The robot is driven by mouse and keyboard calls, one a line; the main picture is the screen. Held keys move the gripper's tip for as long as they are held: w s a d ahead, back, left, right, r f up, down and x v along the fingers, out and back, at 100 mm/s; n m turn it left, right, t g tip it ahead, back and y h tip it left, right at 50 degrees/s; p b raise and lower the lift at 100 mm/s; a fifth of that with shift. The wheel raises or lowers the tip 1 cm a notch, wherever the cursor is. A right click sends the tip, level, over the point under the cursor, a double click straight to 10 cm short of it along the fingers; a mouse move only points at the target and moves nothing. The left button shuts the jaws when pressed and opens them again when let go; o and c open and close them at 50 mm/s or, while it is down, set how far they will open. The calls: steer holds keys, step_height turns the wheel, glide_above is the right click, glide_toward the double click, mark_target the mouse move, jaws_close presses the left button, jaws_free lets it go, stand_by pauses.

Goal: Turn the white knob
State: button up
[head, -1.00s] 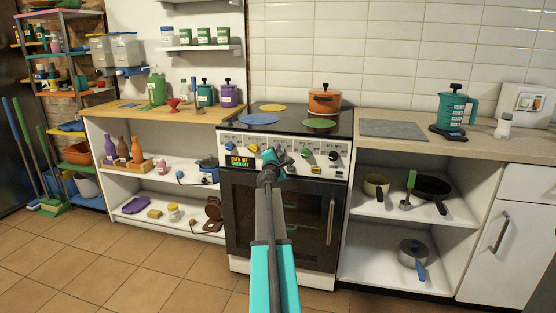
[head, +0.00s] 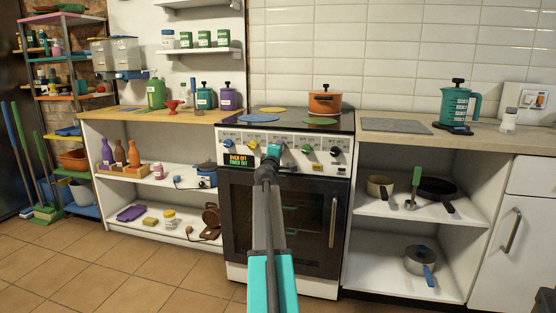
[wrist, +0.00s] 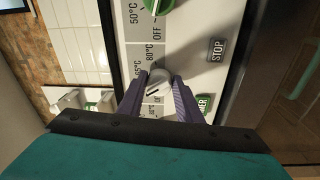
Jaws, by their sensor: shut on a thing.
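The white knob (wrist: 156,82) is on the stove's control panel, in the middle of the wrist view. A dark pointer mark shows on its face, and printed temperature marks lie beside it. My gripper (wrist: 158,86) has its two purple-grey fingers on either side of the knob, shut on it. In the head view my gripper (head: 272,152) is at the stove's (head: 285,190) control panel and hides the white knob behind it.
A green knob (wrist: 156,6) is close beside the white one, and a STOP button (wrist: 217,49) is near. In the head view other knobs, such as a black one (head: 335,152), line the panel. An orange pot (head: 325,103) stands on the cooktop. The floor before the stove is clear.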

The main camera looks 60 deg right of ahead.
steer(key=shift+s+d+m+b, duration=0.2)
steer(key=shift+m+b, duration=0.4)
steer(key=shift+b, duration=0.2)
steer(key=shift+r+m, duration=0.1)
steer(key=shift+m, duration=0.2)
steer(key=o, duration=1)
steer(key=shift+o, duration=0.3)
steer(key=shift+w, duration=0.1)
steer(key=shift+a, duration=0.1)
steer(key=shift+w+a, duration=0.1)
steer(key=p+v, duration=0.2)
steer(key=v, duration=1.1)
steer(key=shift+a+f, duration=0.2)
steer(key=shift+a, duration=0.05)
